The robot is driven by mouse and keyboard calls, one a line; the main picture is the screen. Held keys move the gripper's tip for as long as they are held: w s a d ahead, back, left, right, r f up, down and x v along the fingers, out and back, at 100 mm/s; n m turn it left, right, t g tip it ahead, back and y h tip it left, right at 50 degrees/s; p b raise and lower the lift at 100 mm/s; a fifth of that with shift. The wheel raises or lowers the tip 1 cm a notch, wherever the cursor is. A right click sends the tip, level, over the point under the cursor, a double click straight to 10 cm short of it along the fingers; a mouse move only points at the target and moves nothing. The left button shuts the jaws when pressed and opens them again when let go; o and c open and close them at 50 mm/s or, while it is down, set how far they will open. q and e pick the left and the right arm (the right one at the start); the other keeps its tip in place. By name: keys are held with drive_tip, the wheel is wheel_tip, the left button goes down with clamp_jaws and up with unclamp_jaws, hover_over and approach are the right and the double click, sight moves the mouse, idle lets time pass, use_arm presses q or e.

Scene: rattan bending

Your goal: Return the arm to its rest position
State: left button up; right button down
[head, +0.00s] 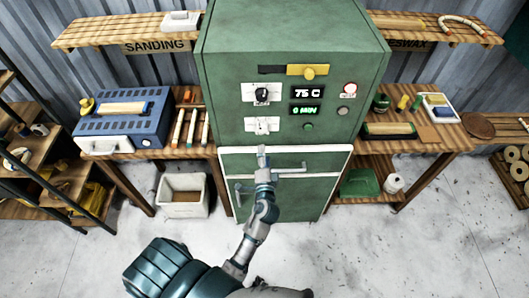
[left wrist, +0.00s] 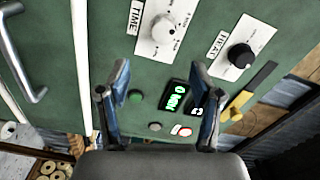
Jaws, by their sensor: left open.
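My left gripper (head: 263,160) is in front of the green cabinet (head: 227,60) in the head view, just below its control panel and near the top of the closed door (head: 309,189). In the left wrist view its two fingers (left wrist: 160,105) are spread apart with nothing between them. The panel shows a heat knob (left wrist: 241,55), a time knob (left wrist: 163,28) and a lit green display (left wrist: 177,97). The head view displays read 75 C and 0 MIN. The fingertips look apart from the knobs. My right gripper does not show in either view.
A blue sanding machine (head: 125,122) stands on the left bench. A white bin (head: 183,194) is below it. The right bench holds small tools and a tray (head: 440,107). A door handle (head: 290,169) is close to my left gripper. The floor (head: 400,250) in front is clear.

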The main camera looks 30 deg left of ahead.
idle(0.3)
use_arm(q)
drive_tip(key=s+d+f+g+h+b, duration=0.1)
drive_tip(key=s+d+f+g+h, duration=0.15)
drive_tip(key=f, duration=1.05)
drive_tip(key=s+d+f+g+h, duration=0.2)
drive_tip(key=s+d+f+h, duration=0.1)
drive_tip(key=f, duration=1)
drive_tip(key=s+d+f+g+h+b, duration=0.1)
drive_tip(key=s+d+f+g+h, duration=0.15)
drive_tip(key=f, duration=1.15)
drive_tip(key=s+f+n+g+h, duration=0.1)
drive_tip(key=s+f+n+g, duration=0.15)
drive_tip(key=s+f, duration=1.25)
drive_tip(key=s+a+f+n+g, duration=0.1)
drive_tip(key=s+f, duration=0.1)
drive_tip(key=s, duration=0.5)
drive_tip(key=s+a+f+n+g+b, duration=0.1)
drive_tip(key=s+f+g, duration=0.1)
drive_tip(key=s, duration=0.6)
drive_tip(key=s+a+f+n+g, duration=0.1)
drive_tip(key=s+f+n, duration=0.1)
drive_tip(key=s+f, duration=0.2)
drive_tip(key=s, duration=0.3)
drive_tip(key=shift+s+g+h, duration=0.3)
drive_tip(key=shift+g, duration=0.05)
